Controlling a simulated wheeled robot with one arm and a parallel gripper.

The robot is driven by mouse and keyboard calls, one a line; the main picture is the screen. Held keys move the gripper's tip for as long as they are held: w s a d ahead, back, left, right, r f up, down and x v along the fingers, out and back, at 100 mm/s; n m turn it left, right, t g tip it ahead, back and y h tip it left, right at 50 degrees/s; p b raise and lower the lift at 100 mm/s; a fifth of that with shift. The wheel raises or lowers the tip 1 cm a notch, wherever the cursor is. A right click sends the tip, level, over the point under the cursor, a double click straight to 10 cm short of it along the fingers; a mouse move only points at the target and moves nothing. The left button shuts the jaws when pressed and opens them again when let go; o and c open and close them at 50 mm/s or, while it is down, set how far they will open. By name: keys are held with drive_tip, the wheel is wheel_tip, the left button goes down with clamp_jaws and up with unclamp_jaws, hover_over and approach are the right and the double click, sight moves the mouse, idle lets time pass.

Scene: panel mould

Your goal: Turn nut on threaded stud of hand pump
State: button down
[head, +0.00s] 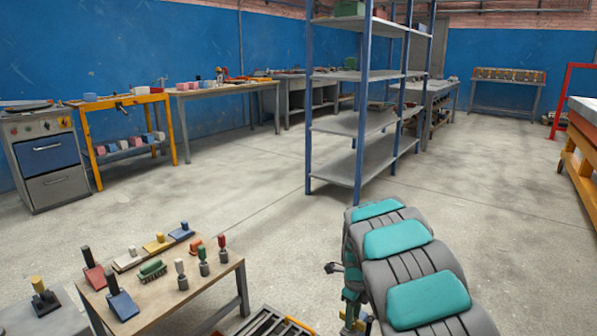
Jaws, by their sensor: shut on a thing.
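My arm, grey with teal pads, fills the lower right of the head view and covers what is behind it. My gripper's fingers are not visible; the arm and the bottom edge of the picture hide them. I cannot make out the hand pump, its threaded stud or the nut. A small yellow and teal part (352,322) shows at the bottom edge beside the arm, too little of it to tell what it is.
A low wooden table (160,300) at lower left holds trowels, a green brush (151,268) and several handled tools. A dark slatted rack (265,325) is at the bottom edge. A blue-post shelf (350,125) stands mid-room. The floor between is clear.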

drive_tip(key=shift+r+m+p, duration=0.15)
drive_tip(key=shift+m+p, duration=0.3)
drive_tip(key=shift+m, duration=1.25)
drive_tip(key=shift+m, duration=1.7)
